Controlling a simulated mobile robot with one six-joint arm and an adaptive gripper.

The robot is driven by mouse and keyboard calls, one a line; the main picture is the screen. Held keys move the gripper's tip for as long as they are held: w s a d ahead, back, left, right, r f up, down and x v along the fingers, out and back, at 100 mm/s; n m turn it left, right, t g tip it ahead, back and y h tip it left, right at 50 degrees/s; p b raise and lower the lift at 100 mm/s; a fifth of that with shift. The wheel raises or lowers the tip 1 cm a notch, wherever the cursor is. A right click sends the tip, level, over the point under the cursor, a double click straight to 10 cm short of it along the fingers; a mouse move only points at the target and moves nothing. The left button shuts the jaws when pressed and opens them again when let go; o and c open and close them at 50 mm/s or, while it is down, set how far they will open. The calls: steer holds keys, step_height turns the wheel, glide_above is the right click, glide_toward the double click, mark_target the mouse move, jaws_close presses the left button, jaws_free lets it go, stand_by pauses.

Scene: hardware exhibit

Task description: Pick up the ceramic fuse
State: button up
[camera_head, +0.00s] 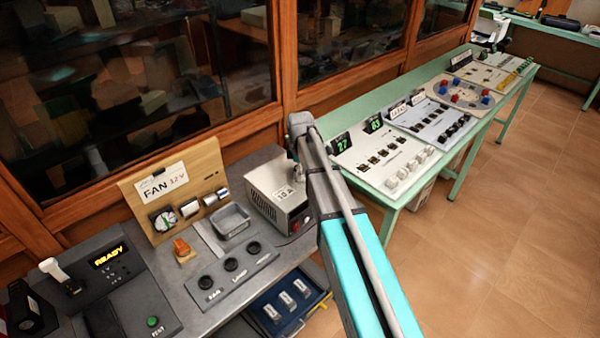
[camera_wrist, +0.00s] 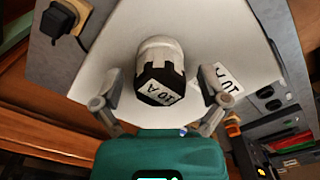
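A ceramic-looking fuse (camera_wrist: 161,50) shows in the wrist view as a white cylinder with a black cap marked "10 A". It stands out from a white surface. My gripper (camera_wrist: 160,80) is open, with one finger on each side of the fuse and visible gaps between. Nothing is held. In the head view, my arm reaches to the power box (camera_head: 268,183), which carries a "10 A" label. My fingertips and the fuse between them cannot be made out there. Several white, labelled pieces (camera_head: 285,300) lie in a blue tray (camera_head: 262,301) below the bench; I cannot tell what they are.
A wooden "FAN 12 V" board (camera_head: 150,190), a grey bin (camera_head: 232,222) and a knob panel (camera_head: 228,270) stand left of the power box. A green table (camera_head: 400,200) with switch panels is to the right. The tiled floor (camera_head: 500,250) is clear.

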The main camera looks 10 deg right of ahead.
steer(key=c, duration=1)
steer(key=shift+r, duration=0.2)
step_height(320, 180, up, 2)
steer(key=shift+r+p, duration=0.1)
steer(key=shift+p, duration=1.15)
steer(key=s+r+p, duration=1)
steer(key=s, duration=0.4)
steer(key=shift+d+r, duration=0.2)
steer(key=shift+d, duration=0.2)
